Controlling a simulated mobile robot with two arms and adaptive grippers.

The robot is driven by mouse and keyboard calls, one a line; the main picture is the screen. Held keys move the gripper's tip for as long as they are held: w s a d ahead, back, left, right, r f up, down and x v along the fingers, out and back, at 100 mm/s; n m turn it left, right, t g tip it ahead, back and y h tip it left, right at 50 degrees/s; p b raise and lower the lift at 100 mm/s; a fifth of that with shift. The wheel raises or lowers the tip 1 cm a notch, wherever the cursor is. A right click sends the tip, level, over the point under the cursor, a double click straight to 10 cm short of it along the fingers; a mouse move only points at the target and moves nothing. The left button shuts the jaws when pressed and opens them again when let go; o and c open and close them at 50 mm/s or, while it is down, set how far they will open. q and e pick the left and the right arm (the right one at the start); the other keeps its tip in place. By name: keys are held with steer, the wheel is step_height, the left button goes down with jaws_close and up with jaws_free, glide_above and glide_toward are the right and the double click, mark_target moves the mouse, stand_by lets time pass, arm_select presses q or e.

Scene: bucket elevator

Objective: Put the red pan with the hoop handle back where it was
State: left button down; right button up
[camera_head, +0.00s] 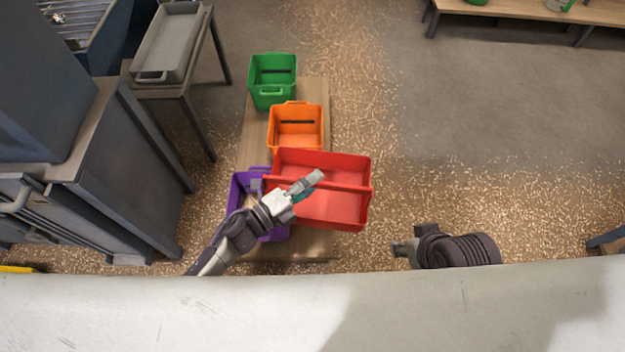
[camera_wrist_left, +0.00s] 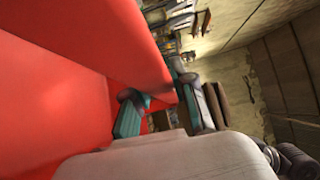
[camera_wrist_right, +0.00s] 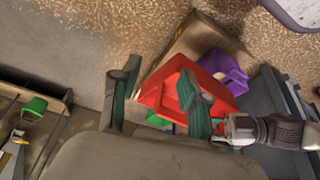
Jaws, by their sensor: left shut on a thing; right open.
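The red pan (camera_head: 345,207) is a wide open tray that looks empty, with a red bar across its middle. In the head view it covers part of the bench and reaches past its right edge. It appears raised, though the gap beneath it is hidden. My left gripper (camera_head: 306,188) is over the pan, shut on its red bar; the left wrist view shows red (camera_wrist_left: 110,35) between and beside the teal fingers (camera_wrist_left: 160,112). My right gripper (camera_head: 400,248) is open and empty, to the right of the pan and apart from it; its fingers (camera_wrist_right: 158,102) show in the right wrist view.
On the wooden bench (camera_head: 318,88) stand a green bin (camera_head: 272,95), an orange bin (camera_head: 296,143) and a purple bin (camera_head: 236,205), partly hidden by my left arm and the pan. A grey tray (camera_head: 168,50) lies on a side table. Dark cabinets are left; open floor (camera_head: 480,130) is right.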

steer(key=shift+s+d+f+g, duration=0.15)
steer(key=shift+s+g, duration=0.1)
steer(key=shift+s, duration=0.25)
steer(key=shift+s+d+g, duration=0.15)
steer(key=shift+s+g, duration=0.1)
steer(key=shift+s, duration=0.25)
